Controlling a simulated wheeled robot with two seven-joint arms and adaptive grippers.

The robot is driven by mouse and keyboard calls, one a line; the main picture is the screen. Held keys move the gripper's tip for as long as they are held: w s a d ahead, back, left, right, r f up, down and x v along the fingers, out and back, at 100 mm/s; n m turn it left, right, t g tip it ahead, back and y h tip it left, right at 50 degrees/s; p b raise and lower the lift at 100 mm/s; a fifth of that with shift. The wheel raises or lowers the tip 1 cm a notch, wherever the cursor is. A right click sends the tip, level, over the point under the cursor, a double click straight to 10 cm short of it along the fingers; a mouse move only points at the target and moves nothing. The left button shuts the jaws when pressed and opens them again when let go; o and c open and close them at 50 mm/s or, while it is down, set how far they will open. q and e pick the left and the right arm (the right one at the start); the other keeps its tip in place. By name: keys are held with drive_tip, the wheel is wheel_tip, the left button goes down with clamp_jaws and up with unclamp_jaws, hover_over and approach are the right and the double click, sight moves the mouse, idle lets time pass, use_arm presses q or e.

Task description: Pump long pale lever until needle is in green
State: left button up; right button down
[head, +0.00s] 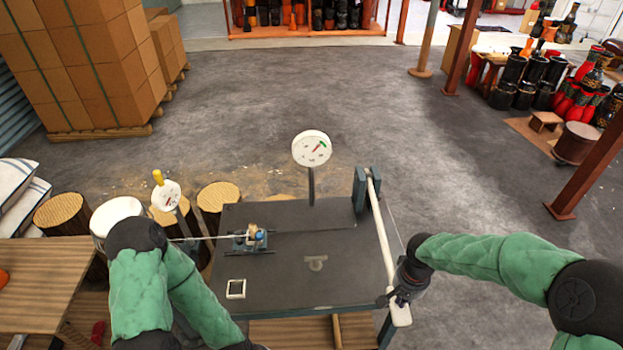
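The long pale lever (380,232) runs from a dark post at the table's back right toward the front right edge. A round white gauge (309,139) stands on a thin post behind the table. Its red needle points up and right, close to a small green mark; it is too small to tell whether it lies in the green. My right gripper (398,298) is at the lever's near end, with dark fingers seen on both sides of it, and looks shut on it. My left arm is folded at the lower left; its gripper is not visible.
The dark table (300,265) carries a small clamp-like device (251,239) with a thin rod. A second small gauge (166,196) with a yellow top stands left. Log stumps (218,196), a white drum (116,212) and a wooden bench (40,285) crowd the left. Floor beyond is clear.

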drive_tip(key=shift+s+f+b, duration=0.15)
drive_tip(key=shift+f+b, duration=0.2)
drive_tip(key=shift+f, duration=0.6)
wheel_tip(320, 180, up, 19)
drive_tip(key=s+p, duration=0.1)
drive_tip(key=p, duration=1.2)
drive_tip(key=shift+f, duration=0.15)
wheel_tip(320, 180, up, 5)
drive_tip(key=p, duration=0.3)
drive_tip(key=shift+p, duration=0.35)
